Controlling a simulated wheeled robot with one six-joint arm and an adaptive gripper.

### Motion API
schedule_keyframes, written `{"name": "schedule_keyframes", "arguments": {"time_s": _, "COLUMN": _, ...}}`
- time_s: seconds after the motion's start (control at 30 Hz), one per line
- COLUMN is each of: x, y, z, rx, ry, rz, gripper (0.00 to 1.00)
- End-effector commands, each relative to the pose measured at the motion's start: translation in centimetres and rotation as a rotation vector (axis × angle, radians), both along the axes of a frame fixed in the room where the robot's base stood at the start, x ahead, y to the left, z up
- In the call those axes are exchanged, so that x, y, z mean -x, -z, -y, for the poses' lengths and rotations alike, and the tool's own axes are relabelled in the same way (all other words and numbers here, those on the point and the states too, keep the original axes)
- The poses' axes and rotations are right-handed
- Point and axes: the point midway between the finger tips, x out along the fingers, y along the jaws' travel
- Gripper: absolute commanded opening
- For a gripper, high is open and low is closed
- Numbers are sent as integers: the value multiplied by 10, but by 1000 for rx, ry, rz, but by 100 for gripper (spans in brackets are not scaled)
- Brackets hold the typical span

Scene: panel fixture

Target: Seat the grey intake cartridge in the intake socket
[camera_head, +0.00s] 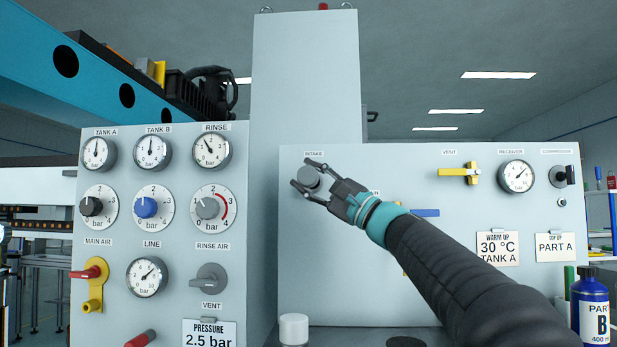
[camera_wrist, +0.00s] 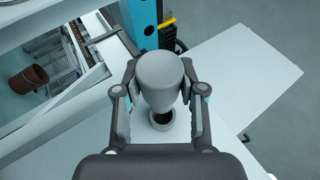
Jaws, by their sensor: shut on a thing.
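The grey intake cartridge (camera_head: 309,176) is between the fingers of my gripper (camera_head: 304,175), just below the INTAKE label on the right panel. In the wrist view my gripper (camera_wrist: 160,92) is shut on the cartridge (camera_wrist: 161,72), with one finger on each side. The intake socket (camera_wrist: 163,133) shows there as a pale ring just below the cartridge in the picture. Part of its dark opening is visible, so the cartridge does not fill it. The cartridge hides the rest of the opening, and I cannot tell whether the two touch. In the head view the socket is hidden.
A yellow vent handle (camera_head: 458,172), a receiver gauge (camera_head: 516,176) and a compressor knob (camera_head: 563,177) are on the right panel. A blue handle (camera_head: 425,213) is close to my wrist. A tall grey cabinet (camera_head: 306,80) rises behind. A blue bottle (camera_head: 591,305) stands lower right.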

Motion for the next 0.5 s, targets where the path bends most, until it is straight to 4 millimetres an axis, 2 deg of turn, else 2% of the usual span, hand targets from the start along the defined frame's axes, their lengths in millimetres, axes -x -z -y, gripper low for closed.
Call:
{"name": "schedule_keyframes", "arguments": {"time_s": 0.3, "x": -28, "y": -3, "z": 1, "rx": 0, "ry": 1, "rz": 0, "gripper": 0}}
{"name": "schedule_keyframes", "arguments": {"time_s": 0.5, "x": -39, "y": -2, "z": 1, "rx": 0, "ry": 1, "rz": 1, "gripper": 0}}
